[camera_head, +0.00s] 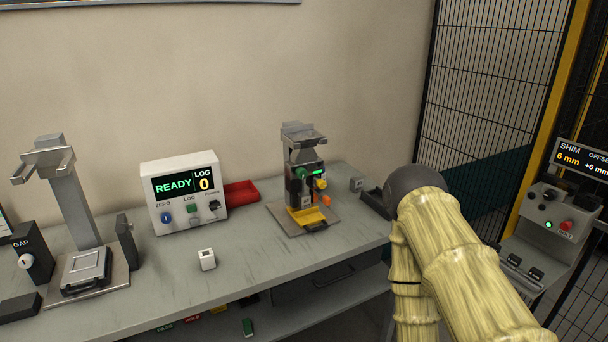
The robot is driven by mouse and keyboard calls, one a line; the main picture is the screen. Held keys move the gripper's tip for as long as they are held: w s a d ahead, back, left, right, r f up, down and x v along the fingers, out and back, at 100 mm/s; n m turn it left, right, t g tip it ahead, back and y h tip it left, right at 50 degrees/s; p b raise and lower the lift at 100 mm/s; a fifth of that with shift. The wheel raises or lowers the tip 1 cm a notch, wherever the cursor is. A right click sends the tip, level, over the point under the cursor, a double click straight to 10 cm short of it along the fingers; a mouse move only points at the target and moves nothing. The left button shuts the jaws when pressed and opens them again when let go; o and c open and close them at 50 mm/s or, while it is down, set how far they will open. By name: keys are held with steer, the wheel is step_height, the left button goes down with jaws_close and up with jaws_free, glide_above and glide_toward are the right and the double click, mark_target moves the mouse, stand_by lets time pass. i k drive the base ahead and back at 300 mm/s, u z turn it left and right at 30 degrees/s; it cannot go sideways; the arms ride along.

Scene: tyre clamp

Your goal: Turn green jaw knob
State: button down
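The clamp fixture (292,160) stands upright on the bench, right of centre, on a grey base plate with a yellow piece on it. A small green knob (303,173) shows on its front, left of a small lit green strip. A yellow knob (321,184) and an orange one (326,201) are on its right side. The setting of the green knob is too small to read. My pale yellow arm rises in the right foreground, to the right of the fixture and apart from it in the picture. My gripper's fingers do not show.
A white control box (185,215) reading READY and LOG 0 stands left of the fixture, beside a red tray (241,192). A small white block (207,259) lies in front. Another grey stand (72,200) is at far left. A mesh fence (490,100) and SHIM console (550,225) are right.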

mark_target(301, 172)
steer(key=k, duration=1.3)
steer(key=z, duration=0.7)
steer(key=i, duration=1.4)
steer(key=u, duration=0.85)
